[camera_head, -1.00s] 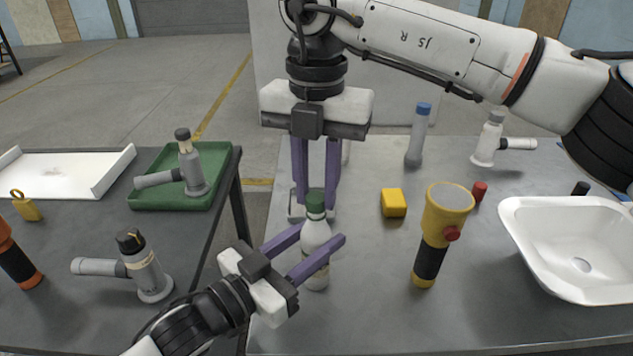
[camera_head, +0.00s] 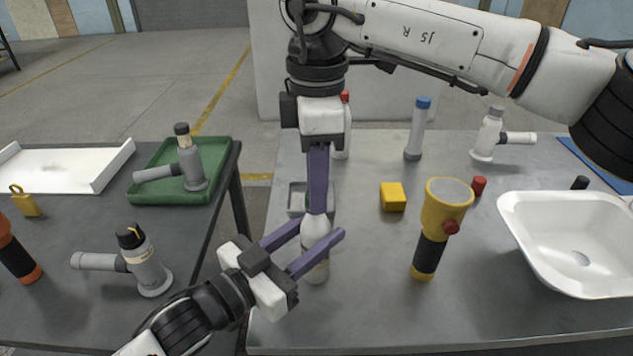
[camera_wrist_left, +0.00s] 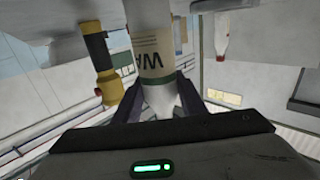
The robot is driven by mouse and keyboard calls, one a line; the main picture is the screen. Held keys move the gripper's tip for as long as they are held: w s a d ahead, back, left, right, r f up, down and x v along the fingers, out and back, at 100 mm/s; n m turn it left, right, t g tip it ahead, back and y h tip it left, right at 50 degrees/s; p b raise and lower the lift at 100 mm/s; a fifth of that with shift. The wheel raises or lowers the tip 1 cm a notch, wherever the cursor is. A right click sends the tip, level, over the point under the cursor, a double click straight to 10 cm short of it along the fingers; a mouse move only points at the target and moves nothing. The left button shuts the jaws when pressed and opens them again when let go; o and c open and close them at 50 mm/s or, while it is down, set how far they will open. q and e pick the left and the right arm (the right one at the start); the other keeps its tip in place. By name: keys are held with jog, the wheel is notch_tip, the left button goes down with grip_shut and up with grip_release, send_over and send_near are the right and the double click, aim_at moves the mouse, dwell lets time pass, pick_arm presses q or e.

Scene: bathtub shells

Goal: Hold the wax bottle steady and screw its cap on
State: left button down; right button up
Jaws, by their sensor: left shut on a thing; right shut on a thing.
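The white wax bottle (camera_head: 316,262) stands upright near the front left of the right-hand table. My left gripper (camera_head: 318,234) is shut on it, one purple finger on each side of its upper body. In the left wrist view the bottle (camera_wrist_left: 155,45) appears upside down, with a "WA" label and a green band between the fingers (camera_wrist_left: 160,100). My right gripper (camera_head: 317,208) points straight down over the bottle top, seen edge-on, and is shut on the green cap. Its fingers hide nearly all of the cap, so I cannot tell how far down it sits.
A yellow flashlight (camera_head: 430,245), a yellow block (camera_head: 393,197) and a white basin (camera_head: 570,245) stand to the right. A blue-capped bottle (camera_head: 415,135) and a grey-white sprayer (camera_head: 488,140) stand behind. A small grey tray (camera_head: 296,197) lies just behind the bottle.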

jog(key=shift+m, duration=1)
jog(key=shift+s+a+m, duration=0.2)
jog(key=shift+a+m, duration=0.05)
jog(key=shift+m, duration=0.95)
jog(key=shift+w+d+m, duration=0.1)
jog(key=shift+d+m, duration=0.05)
jog(key=shift+m, duration=0.75)
jog(key=o, duration=1)
jog(key=shift+d+r, duration=0.1)
jog(key=shift+r, duration=2.2)
jog(key=shift+c, duration=0.4)
